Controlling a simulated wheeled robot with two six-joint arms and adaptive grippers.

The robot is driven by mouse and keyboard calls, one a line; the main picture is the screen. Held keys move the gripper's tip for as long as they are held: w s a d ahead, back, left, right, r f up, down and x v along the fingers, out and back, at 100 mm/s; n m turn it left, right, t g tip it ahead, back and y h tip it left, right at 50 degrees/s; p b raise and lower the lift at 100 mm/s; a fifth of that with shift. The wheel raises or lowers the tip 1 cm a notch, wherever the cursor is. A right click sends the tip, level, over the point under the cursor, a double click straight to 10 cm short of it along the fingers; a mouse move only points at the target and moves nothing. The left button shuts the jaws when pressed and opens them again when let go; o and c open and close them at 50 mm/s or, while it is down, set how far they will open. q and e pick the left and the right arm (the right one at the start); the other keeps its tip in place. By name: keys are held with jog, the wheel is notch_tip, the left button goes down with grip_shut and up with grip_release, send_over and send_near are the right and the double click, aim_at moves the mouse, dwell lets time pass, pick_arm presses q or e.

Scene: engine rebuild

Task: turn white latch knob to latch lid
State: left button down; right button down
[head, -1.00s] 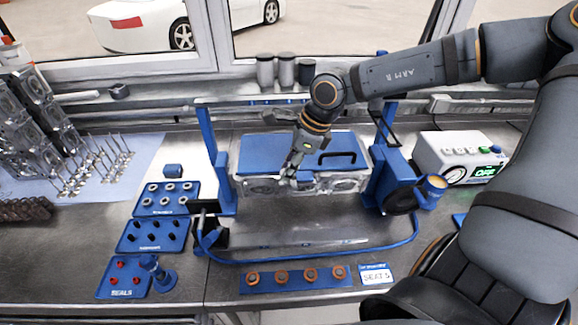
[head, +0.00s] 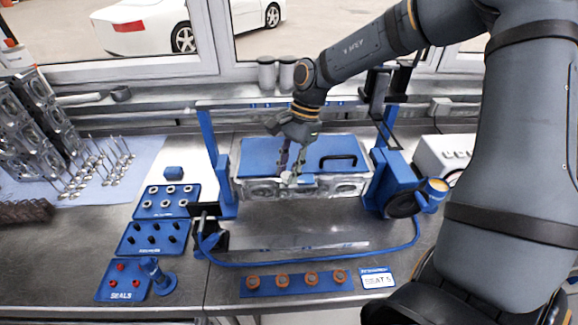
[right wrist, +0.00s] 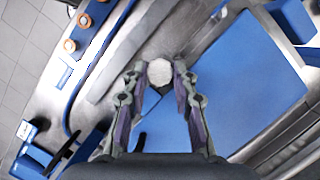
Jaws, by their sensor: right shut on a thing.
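The white latch knob (head: 287,177) is at the front edge of the blue lid (head: 258,153), left of the lid's black handle (head: 338,160). My right gripper (head: 292,175) reaches down over the lid and is shut on the knob. In the right wrist view, the round white knob (right wrist: 160,72) sits between the two fingertips (right wrist: 160,78), with the blue lid (right wrist: 245,65) to the right. The knob's latch position cannot be made out. My left gripper is out of view.
Blue posts of the stand (head: 215,160) rise on both sides of the lid. A blue hose (head: 320,263) loops in front. A seat tray (head: 297,291) lies at the front, and blue parts trays (head: 153,237) lie to the left. Grey canisters (head: 266,73) stand behind.

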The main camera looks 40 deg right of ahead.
jog(key=shift+n, duration=0.5)
jog(key=shift+p, duration=0.3)
jog(key=c, duration=1.1)
grip_release()
jog(key=shift+o, duration=0.2)
